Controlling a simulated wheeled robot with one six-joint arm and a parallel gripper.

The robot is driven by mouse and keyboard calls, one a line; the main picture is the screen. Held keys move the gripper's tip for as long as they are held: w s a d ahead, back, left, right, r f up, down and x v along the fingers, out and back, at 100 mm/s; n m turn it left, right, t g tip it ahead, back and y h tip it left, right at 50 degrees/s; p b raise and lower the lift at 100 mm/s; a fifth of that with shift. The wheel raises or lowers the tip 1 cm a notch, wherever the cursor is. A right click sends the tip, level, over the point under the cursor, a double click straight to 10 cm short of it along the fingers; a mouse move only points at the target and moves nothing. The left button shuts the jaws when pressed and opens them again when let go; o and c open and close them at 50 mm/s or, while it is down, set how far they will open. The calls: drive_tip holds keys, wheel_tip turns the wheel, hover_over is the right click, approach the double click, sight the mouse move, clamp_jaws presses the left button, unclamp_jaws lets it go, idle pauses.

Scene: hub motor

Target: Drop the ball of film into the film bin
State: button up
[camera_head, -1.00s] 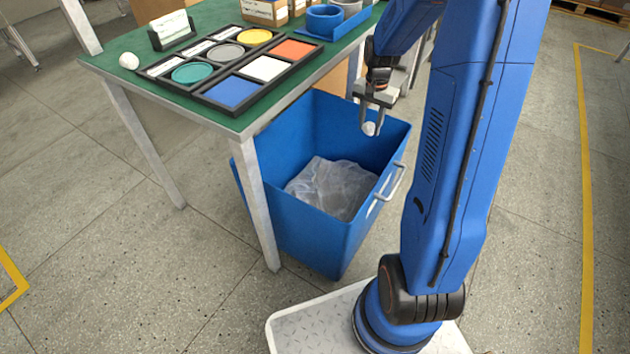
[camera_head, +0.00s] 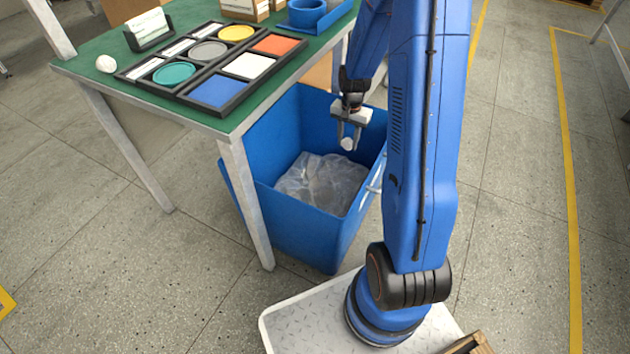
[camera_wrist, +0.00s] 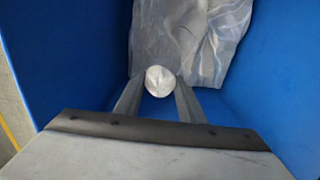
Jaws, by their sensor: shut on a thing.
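A small whitish ball of film (camera_head: 347,143) is held between the fingertips of my gripper (camera_head: 349,138). The ball (camera_wrist: 160,81) also shows in the wrist view, gripped between the two fingers (camera_wrist: 160,90). The blue film bin (camera_head: 262,195) stands open beside the table, with crumpled clear film (camera_head: 322,183) lying inside. My gripper hangs over the bin's opening, towards its right side, pointing down. In the wrist view the blue bin walls (camera_wrist: 65,50) lie on both sides and the crumpled film (camera_wrist: 190,40) shows beyond the ball.
A green-topped table (camera_head: 110,58) overhangs the bin's left and back. It carries a tray of coloured plates (camera_head: 215,92), a second white ball (camera_head: 106,64), a card holder (camera_head: 148,28) and a blue holder (camera_head: 308,12). The floor at left is clear.

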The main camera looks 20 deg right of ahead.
drive_tip(key=shift+f, duration=6.2)
drive_tip(key=shift+f, duration=0.2)
drive_tip(key=o, duration=1)
drive_tip(key=shift+r, duration=0.1)
